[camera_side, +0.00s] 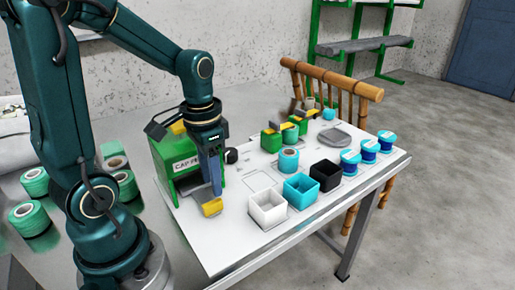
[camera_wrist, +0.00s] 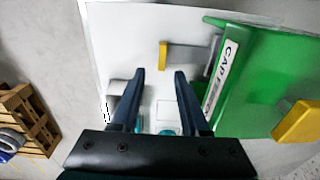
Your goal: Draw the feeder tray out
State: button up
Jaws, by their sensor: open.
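The green cap feeder (camera_side: 185,160) stands at the left of the white table, its label partly hidden by my gripper. It also shows at the right of the wrist view (camera_wrist: 255,75). A grey tray with a yellow handle (camera_side: 212,207) sticks out low at its front; the handle also shows in the wrist view (camera_wrist: 163,55). My gripper (camera_side: 217,190) points down in front of the feeder, just above the handle. In the wrist view its fingers (camera_wrist: 160,72) are apart and empty, with the handle appearing between and just beyond the tips. I cannot tell the exact height gap.
White (camera_side: 268,210), cyan (camera_side: 300,191) and black (camera_side: 326,175) bins line the table's front edge. Blue spools (camera_side: 368,150) stand at the right. Several green holders (camera_side: 288,133) and a cyan roll (camera_side: 288,160) stand behind. Table around the handle is clear.

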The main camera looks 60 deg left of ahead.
aim_at(212, 202)
jog(key=shift+s+a+f, duration=0.2)
jog(key=shift+f, duration=2.65)
grip_shut()
